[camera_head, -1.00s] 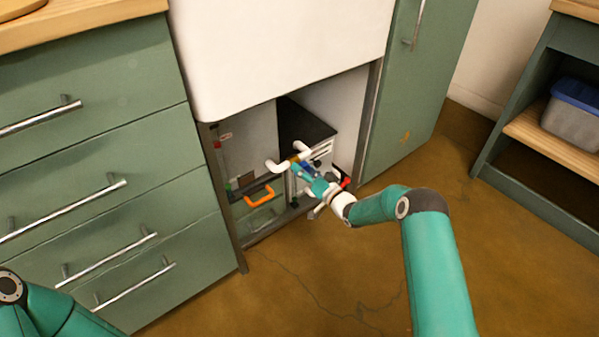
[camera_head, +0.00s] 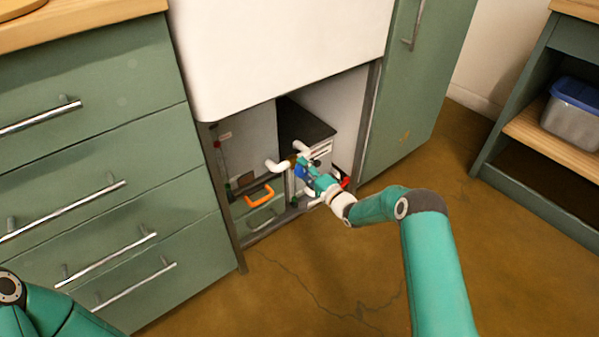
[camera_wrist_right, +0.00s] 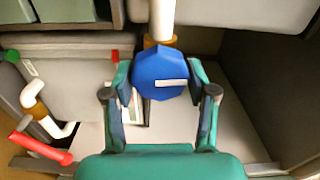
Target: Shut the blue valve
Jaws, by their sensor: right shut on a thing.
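The blue valve is a faceted blue knob (camera_wrist_right: 160,70) with a white stripe on its face, lying level across the right wrist view. It sits at the end of a white pipe (camera_wrist_right: 161,20) with an orange-brown collar (camera_wrist_right: 158,41). In the head view the blue valve (camera_head: 300,171) is small and partly covered by my right gripper (camera_head: 308,174). In the wrist view my right gripper (camera_wrist_right: 158,88) has one finger on each side of the knob and is shut on it. Only my left arm's link shows at the lower left of the head view; its gripper is out of view.
The valve is in the open cabinet under the white sink (camera_head: 285,50). An orange handle (camera_head: 260,196) is left of my gripper and a red lever (camera_head: 345,183) close on its right. A dark-topped box (camera_head: 303,124) stands behind.

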